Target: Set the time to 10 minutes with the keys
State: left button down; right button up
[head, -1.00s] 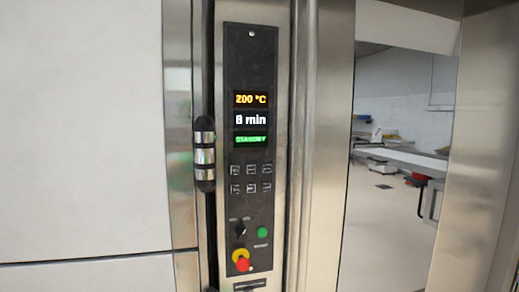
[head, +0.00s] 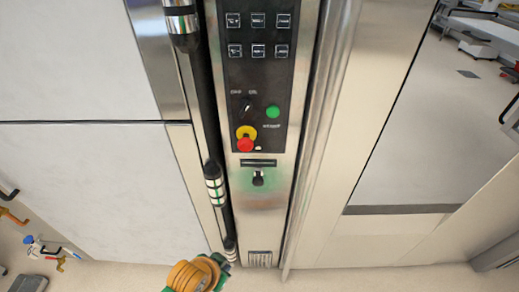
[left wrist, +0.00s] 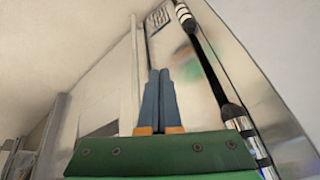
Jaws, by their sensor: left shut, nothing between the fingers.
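The control panel (head: 262,75) is a black upright strip on the oven's steel front. Its keys (head: 258,35) stand in two rows of three near the top of the head view. The display with the time is outside the current head view. My left gripper (left wrist: 159,75) is shut and empty in the left wrist view, its two blue-grey fingers together in front of the steel front. In the head view, part of my left arm shows at the bottom, well below the keys. My right gripper is not in view.
Below the keys sit a rotary switch (head: 246,108), a green button (head: 272,112) and a red knob on a yellow base (head: 245,143). A black vertical bar with metal bands (head: 215,186) runs left of the panel. A vented plate (head: 260,259) is low down.

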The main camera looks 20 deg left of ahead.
pick_arm(q)
jog(key=w+r+m+t, duration=0.5)
jog(key=w+r, duration=0.6)
jog(key=r, duration=0.3)
jog(key=m+t+h, duration=0.4)
jog(key=m+t, duration=0.4)
jog(key=m, duration=0.2)
send_near(258, 20)
jog(key=d+f, duration=0.3)
jog(key=f, duration=0.9)
jog(key=s+d+r+m+t+h, duration=0.2)
jog(key=r+m+h, duration=0.3)
jog(key=r, duration=0.7)
jog(key=s+m+t, duration=0.1)
jog(key=m, duration=0.1)
jog(key=shift+m, duration=0.4)
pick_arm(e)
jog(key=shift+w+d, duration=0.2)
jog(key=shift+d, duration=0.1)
pick_arm(q)
jog(key=shift+s+f, duration=0.1)
